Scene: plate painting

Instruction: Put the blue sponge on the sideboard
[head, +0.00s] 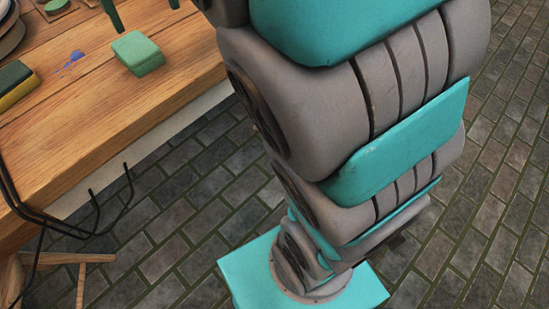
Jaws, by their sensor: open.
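No clearly blue sponge shows in the head view. A green block-shaped sponge (138,53) lies flat on a wooden surface, near its right end. My gripper (146,18) is at the top edge of the view, with two green fingers apart and nothing between them. It is beyond the green sponge in the picture, and the rest of it is out of view or hidden by my arm. Whether the fingers touch the surface cannot be told. I cannot tell whether this wooden surface (110,95) is the sideboard.
A yellow sponge with a dark green top (16,84) lies at the left edge. A small blue paint mark (72,60) is on the wood. Stacked plates (10,28) stand at the upper left. Black metal hooks (95,200) hang at the front edge. Paved floor (180,210) lies below.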

